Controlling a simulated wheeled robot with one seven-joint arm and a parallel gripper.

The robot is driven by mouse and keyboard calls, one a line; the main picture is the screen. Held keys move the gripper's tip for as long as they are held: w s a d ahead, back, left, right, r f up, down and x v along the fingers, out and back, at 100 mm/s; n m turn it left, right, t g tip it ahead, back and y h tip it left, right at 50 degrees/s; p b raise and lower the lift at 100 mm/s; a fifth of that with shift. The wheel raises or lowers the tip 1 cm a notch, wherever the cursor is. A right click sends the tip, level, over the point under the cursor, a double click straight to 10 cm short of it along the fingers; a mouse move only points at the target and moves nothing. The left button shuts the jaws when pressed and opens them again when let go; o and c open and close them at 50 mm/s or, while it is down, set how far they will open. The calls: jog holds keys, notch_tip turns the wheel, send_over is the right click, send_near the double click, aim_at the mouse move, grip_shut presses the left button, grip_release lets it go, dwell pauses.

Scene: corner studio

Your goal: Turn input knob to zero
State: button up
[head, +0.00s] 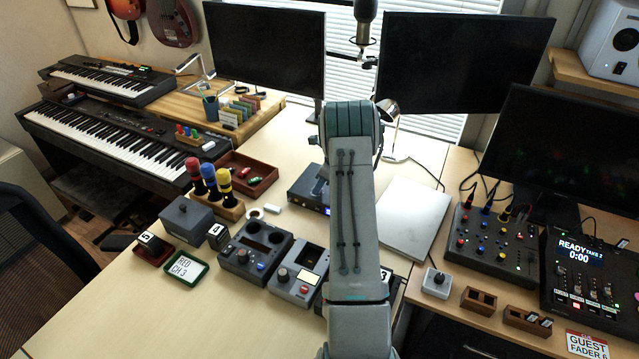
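No label reading "input" is legible, so I cannot tell which knob is the input knob. A small grey box with a single round knob (437,278) sits on the right desk near its front edge. Two grey consoles, the left one (254,251) and the right one (299,274), stand on the middle desk with knobs on their tops. A dark box with a small blue display (309,194) is partly hidden behind my arm. A mixer (491,242) with several coloured knobs stands at the right. My arm rises through the middle; my gripper does not show.
A closed laptop (413,219) lies right of my arm. Microphones with coloured tops stand in a wooden holder (232,211), beside a red-brown tray (262,165). Small wooden holders (478,300) and a recorder with a lit screen (590,272) are at the right.

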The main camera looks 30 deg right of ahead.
jog(key=shift+a+f, duration=0.1)
jog(key=shift+f, duration=0.05)
grip_shut()
jog(key=shift+n, duration=0.3)
